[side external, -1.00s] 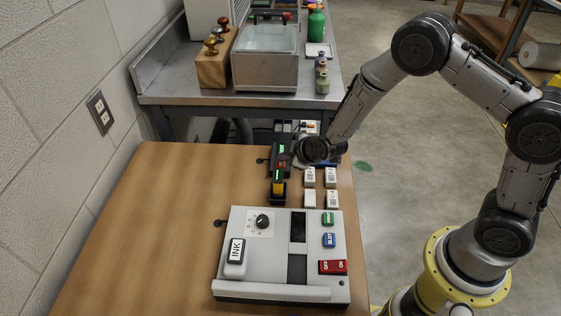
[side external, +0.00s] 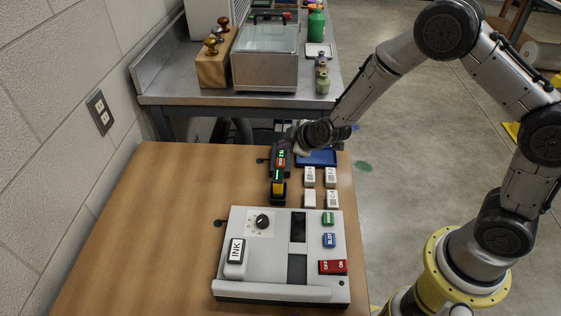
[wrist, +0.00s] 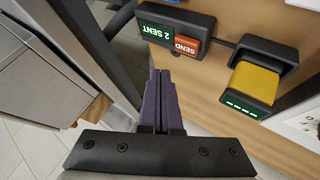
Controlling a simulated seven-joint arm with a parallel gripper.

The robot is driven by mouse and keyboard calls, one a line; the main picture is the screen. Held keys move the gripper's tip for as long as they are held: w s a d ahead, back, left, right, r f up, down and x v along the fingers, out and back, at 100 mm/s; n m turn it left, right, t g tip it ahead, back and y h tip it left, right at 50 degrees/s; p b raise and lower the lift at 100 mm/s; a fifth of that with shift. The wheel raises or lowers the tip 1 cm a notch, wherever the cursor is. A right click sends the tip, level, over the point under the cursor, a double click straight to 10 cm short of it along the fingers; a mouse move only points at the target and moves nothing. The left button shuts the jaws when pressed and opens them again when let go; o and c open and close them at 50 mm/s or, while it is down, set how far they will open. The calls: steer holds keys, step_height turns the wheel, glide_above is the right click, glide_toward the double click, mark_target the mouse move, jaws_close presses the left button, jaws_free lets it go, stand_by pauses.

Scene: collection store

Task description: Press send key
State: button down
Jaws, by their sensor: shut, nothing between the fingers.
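The send key (wrist: 187,46) is an orange-red key marked SEND on a dark box (wrist: 217,28), beside a green display (wrist: 157,32) reading 2 SENT. In the side view, the key (side external: 281,162) shows small and red on the dark box at the table's far end. My gripper (wrist: 161,76) is shut and empty, its dark fingertips just left of and below the key in the wrist view, apart from it in the picture. In the side view, my gripper (side external: 292,139) is over the far table edge by the box; its fingertips are hard to make out.
A dark holder with a yellow block (wrist: 254,83) adjoins the box. A blue tray (side external: 318,158) and several white blocks (side external: 309,177) lie to its right. A grey ink machine (side external: 255,275) stands nearer. The table's left side is clear.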

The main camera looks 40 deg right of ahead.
steer(key=shift+r, duration=1.05)
step_height(320, 180, up, 9)
steer(key=t, duration=0.2)
glide_above(284, 158)
step_height(284, 158, up, 6)
steer(key=s+r, duration=0.1)
steer(key=s+r+m+t+y, duration=0.1)
steer(key=s+r+m, duration=0.1)
steer(key=s+r, duration=0.9)
steer(key=s+d+f+m+g, duration=0.1)
steer(key=s+f+m+g, duration=0.2)
steer(key=s, duration=0.9)
steer(key=s+d+f+m+g, duration=0.1)
steer(key=s+f+m+g, duration=0.2)
steer(key=s, duration=0.8)
steer(key=shift+s+d+f+g+h, duration=0.3)
steer(key=shift+s+f, duration=0.05)
steer(key=shift+f, duration=0.4)
